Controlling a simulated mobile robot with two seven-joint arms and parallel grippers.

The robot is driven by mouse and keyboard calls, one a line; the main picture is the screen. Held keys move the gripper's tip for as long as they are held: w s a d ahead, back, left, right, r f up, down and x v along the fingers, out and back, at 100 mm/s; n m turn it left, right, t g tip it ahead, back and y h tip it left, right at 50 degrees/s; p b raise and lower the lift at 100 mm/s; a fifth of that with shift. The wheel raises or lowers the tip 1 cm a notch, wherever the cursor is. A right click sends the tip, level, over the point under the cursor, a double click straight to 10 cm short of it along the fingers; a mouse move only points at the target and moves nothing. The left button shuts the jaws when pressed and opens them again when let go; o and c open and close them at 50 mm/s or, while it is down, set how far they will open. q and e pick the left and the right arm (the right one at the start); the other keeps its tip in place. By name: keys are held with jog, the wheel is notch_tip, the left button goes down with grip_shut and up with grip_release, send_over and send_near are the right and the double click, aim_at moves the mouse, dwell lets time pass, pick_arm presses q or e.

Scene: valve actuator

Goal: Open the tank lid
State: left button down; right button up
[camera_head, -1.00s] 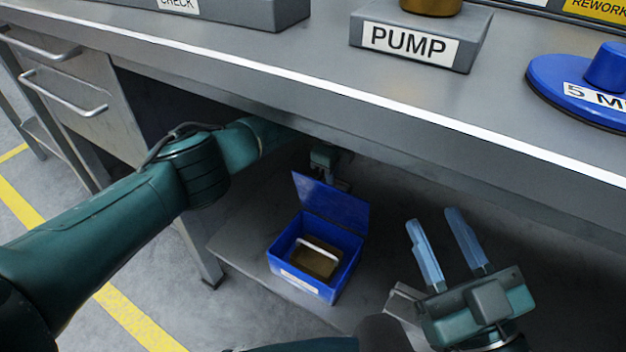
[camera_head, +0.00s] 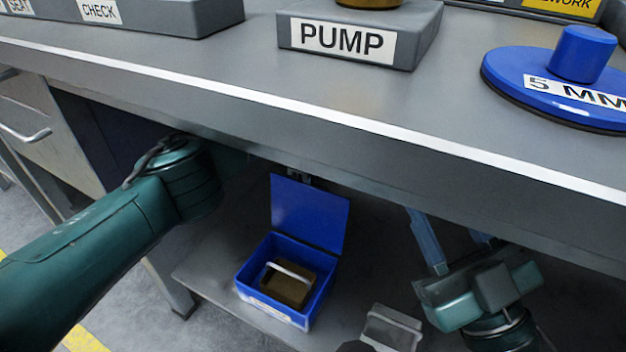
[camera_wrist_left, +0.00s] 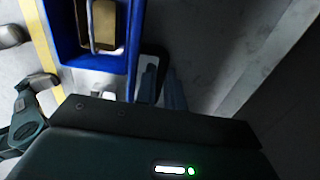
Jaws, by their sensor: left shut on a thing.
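A blue box (camera_head: 262,297) stands on the low shelf under the workbench. Its blue hinged lid (camera_head: 310,215) stands up at the back edge, so the box is open. Inside lies a brown block (camera_head: 287,290) with a pale handle. My left gripper (camera_head: 300,176) is mostly hidden behind the lid's top edge. In the left wrist view its fingers (camera_wrist_left: 162,75) are close together beside the box; the gripper is shut on the lid, though the contact itself is dark. My right gripper (camera_head: 448,228) is at lower right, fingers apart, its tips near the bench edge.
On the bench top (camera_head: 230,55) stand a grey PUMP block (camera_head: 420,40), a round blue piece with a knob (camera_head: 583,55), and a grey CHECK block (camera_head: 180,15). The bench edge (camera_head: 400,140) overhangs the shelf (camera_head: 215,283). A drawer unit stands at left.

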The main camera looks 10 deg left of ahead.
pick_arm(q)
jog(key=shift+s+f, duration=0.2)
jog(key=shift+f, duration=0.15)
jog(key=c, duration=1.7)
grip_release()
jog(key=shift+c, duration=0.2)
jog(key=shift+o, duration=1.3)
jog(key=shift+w+r, duration=0.1)
jog(key=shift+r, duration=0.05)
jog(key=shift+r, duration=0.1)
